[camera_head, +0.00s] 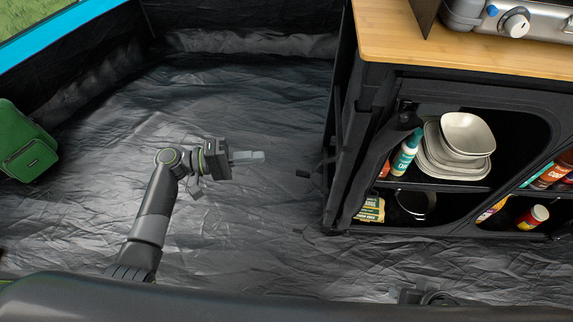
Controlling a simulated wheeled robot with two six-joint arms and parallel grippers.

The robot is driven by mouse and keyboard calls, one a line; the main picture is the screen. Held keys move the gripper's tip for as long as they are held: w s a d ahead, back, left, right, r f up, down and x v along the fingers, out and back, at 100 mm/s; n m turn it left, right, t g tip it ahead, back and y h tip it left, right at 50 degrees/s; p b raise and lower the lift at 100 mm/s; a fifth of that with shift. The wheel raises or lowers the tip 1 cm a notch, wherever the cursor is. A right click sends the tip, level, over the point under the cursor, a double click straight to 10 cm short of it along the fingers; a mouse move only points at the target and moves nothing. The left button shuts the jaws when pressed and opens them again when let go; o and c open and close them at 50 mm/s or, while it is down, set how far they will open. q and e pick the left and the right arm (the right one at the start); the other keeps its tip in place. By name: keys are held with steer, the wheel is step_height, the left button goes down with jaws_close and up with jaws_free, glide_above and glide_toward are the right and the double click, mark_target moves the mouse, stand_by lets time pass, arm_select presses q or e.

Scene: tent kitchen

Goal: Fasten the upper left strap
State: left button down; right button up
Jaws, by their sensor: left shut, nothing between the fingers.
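The black fabric kitchen cabinet (343,150) stands at the right with its front compartments open. A dark rolled or bunched piece of fabric (408,118) sits at the upper left of the left opening; I cannot clearly make out a strap or buckle there. A small dark piece (308,172) juts out from the cabinet's left side; it may be a strap end. My left gripper (262,156) is shut and empty, pointing right toward the cabinet, with a clear gap between its fingertips and the cabinet. Part of my right arm shows at the bottom edge, its fingers not visible.
The wooden top (450,45) carries a stove (500,18). The left opening holds stacked bowls and plates (455,150), a bottle (406,152) and a pot (415,204). A green bag (25,145) lies far left. The creased grey floor (240,95) is mostly clear.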

mark_target(315, 174)
arm_select(q)
steer(key=w+d, duration=0.2)
steer(key=d, duration=0.8)
steer(key=shift+s+a+r, duration=0.1)
steer(key=shift+s+a, duration=0.1)
steer(key=shift+s, duration=0.9)
steer(key=shift+s+a+r, duration=0.1)
steer(key=shift+s+a, duration=0.1)
steer(key=shift+s, duration=0.85)
steer(key=shift+s, duration=0.1)
